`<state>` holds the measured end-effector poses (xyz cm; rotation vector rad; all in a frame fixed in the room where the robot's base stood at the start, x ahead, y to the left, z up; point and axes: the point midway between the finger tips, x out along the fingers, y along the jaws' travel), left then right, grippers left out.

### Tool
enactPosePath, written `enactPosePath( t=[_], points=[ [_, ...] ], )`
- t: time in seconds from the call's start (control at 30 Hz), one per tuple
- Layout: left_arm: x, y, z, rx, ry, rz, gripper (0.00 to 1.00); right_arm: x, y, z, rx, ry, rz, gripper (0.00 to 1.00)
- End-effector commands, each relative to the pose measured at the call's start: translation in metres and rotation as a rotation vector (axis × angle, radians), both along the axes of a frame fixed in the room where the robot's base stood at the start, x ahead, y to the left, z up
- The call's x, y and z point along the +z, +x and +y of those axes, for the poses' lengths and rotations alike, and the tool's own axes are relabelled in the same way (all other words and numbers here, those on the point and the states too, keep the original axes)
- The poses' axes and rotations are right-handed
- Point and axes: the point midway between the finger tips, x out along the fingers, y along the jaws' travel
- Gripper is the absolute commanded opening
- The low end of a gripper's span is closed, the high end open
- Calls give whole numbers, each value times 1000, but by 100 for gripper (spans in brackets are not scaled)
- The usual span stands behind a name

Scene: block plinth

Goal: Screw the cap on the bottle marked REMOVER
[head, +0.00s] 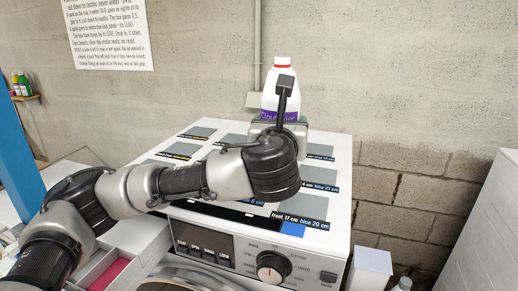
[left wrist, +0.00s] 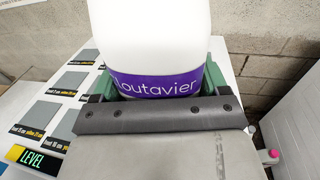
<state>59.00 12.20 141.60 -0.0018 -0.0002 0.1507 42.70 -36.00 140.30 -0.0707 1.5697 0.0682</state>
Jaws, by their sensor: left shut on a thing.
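I cannot tell whether the bottle's base touches the top. My right gripper is out of view.
The washing machine (head: 340,228) has several grey pads with captions on top. An open drawer with a pink inside (head: 107,274) is at the lower left. A white box (head: 371,262) stands at the right. A shelf (head: 25,98) with small bottles is far left, behind a blue post (head: 18,155).

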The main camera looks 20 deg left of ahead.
Motion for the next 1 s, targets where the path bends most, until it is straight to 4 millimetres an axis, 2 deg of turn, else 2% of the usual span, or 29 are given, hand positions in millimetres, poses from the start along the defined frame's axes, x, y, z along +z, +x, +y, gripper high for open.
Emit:
enactPosePath(
  t=[0.03, 0.1, 0.3, 0.5, 0.8, 0.83, 1.0],
  points=[
    [5, -2, -14, -5, -2, -5, 44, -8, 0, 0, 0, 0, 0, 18],
    [13, -5, -27, -4, -1, -4, 44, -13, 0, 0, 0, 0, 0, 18],
    [32, -11, -53, -1, -1, -3, 44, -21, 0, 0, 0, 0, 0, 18],
    [39, -13, -62, 1, 0, -1, 44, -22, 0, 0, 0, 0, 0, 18],
    [39, -12, -62, 1, 0, -1, 44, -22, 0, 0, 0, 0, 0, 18],
    [39, -12, -62, 1, 0, -1, 72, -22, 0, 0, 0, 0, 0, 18],
    [39, -12, -62, 1, 0, -1, 46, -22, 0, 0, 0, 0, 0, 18]
  ],
)
